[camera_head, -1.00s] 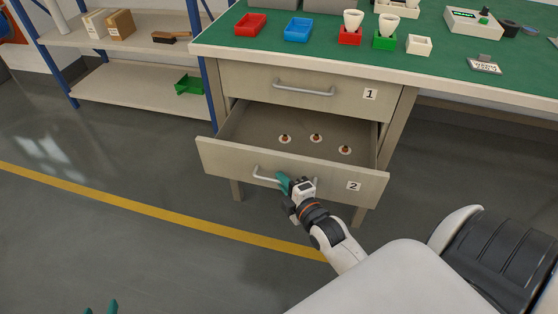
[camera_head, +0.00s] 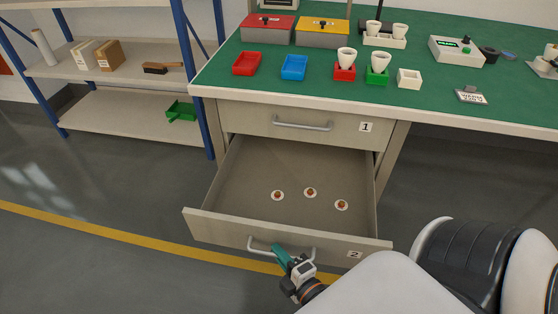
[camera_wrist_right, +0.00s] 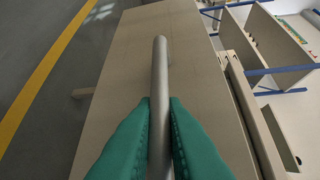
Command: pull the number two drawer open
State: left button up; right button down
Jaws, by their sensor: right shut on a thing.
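The number two drawer (camera_head: 215,226) is the lower one under the bench, and it stands far out. Inside it are three small brown-and-white pieces (camera_head: 310,192). My right gripper (camera_head: 279,252) is at the drawer's metal handle (camera_head: 258,247). In the right wrist view the two green fingers (camera_wrist_right: 160,125) are shut on the handle bar (camera_wrist_right: 160,70), one on each side. The number one drawer (camera_head: 245,118) above is closed. My left gripper is not in view.
The green bench top (camera_head: 330,85) holds a red tray (camera_head: 247,64), a blue tray (camera_head: 294,67) and white cups in holders. A shelf rack (camera_head: 110,70) stands at the left. The floor in front of the drawer is clear, with a yellow line (camera_head: 130,236).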

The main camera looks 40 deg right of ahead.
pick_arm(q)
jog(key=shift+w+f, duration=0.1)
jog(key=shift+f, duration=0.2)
pick_arm(e)
jog(key=shift+s+a, duration=0.1)
jog(key=shift+a, duration=0.05)
jog(key=c, duration=1.5)
grip_release()
